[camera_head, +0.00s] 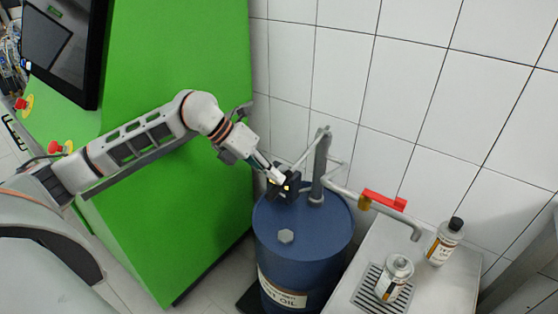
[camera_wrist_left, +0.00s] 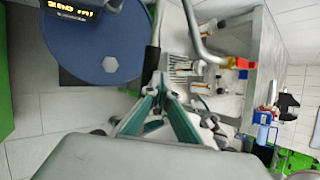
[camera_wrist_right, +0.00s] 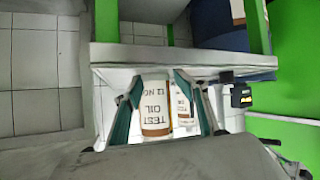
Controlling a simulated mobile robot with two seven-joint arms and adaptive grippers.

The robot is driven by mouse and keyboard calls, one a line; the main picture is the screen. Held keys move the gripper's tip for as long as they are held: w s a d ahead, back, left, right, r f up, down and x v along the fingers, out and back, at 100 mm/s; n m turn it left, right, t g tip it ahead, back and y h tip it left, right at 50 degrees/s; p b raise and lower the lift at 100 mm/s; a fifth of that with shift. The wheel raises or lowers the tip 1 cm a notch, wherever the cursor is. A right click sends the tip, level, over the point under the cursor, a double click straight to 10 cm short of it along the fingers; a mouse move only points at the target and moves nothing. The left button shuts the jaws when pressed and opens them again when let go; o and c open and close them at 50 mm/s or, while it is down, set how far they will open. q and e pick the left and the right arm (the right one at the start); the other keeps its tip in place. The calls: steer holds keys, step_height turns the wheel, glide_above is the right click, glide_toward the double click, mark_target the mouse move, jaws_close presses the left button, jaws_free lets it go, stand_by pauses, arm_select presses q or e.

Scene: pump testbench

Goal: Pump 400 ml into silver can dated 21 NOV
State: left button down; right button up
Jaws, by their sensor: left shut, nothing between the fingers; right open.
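A silver can (camera_head: 394,277) stands on the grate under the spout (camera_head: 414,232). A black-capped bottle (camera_head: 443,243) stands to its right. The blue drum (camera_head: 320,238) carries the hand pump (camera_head: 321,165) and a small black meter (camera_head: 282,188). In the left wrist view the meter display (camera_wrist_left: 72,9) seems to read 200 ml, first digit uncertain. My left gripper (camera_head: 276,174) is shut and empty near the pump lever (camera_wrist_left: 154,55); contact is unclear. My right gripper (camera_wrist_right: 157,80) is open.
A red handle (camera_head: 384,200) sits on the outlet pipe. The metal bench (camera_head: 388,238) stands right of the drum, its front corner free. A green cabinet (camera_head: 170,170) with a dark screen stands at left, and a tiled wall (camera_head: 420,100) closes the back.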

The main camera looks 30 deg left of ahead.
arm_select(q)
steer(key=shift+s+f+b, duration=0.15)
steer(key=shift+f+b, duration=0.2)
steer(key=shift+f, duration=0.45)
arm_select(e)
steer(key=shift+f, duration=0.5)
stand_by(0.7)
